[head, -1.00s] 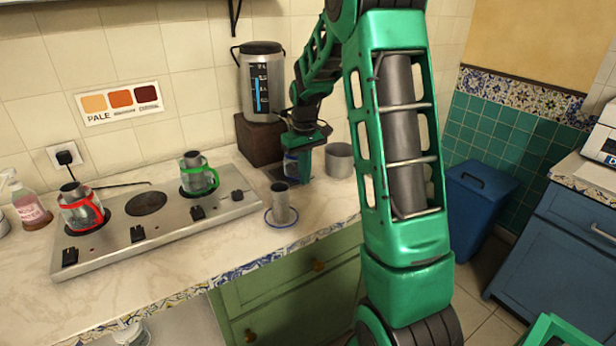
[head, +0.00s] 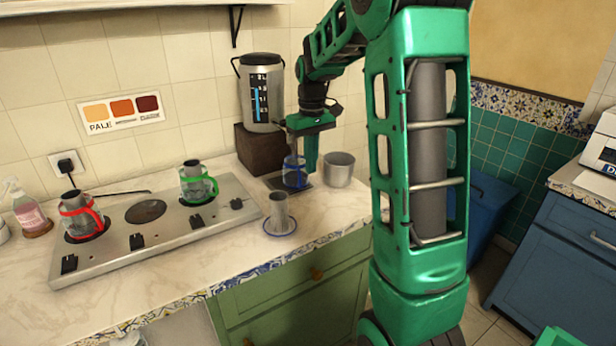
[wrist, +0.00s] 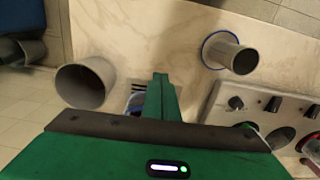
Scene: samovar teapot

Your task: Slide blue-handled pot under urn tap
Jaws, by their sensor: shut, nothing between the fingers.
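The blue-handled pot (head: 293,174), a small glass vessel with blue parts, stands upright on a dark flat plate (head: 272,182) on the counter. The urn (head: 262,95), metal with a dark lid and a blue level gauge, stands on a dark brown box (head: 258,150) behind and left of the pot. Its tap cannot be made out. My gripper (head: 311,160) is shut and empty, pointing down just right of the pot; I cannot tell whether they touch. In the wrist view my shut fingers (wrist: 160,88) partly hide the pot (wrist: 136,101).
A grey open cylinder (head: 339,169) stands right of my gripper. A grey cup on a blue-rimmed saucer (head: 279,226) stands in front. The hob (head: 150,225) at left carries a red-handled pot (head: 78,212) and a green-handled pot (head: 196,182).

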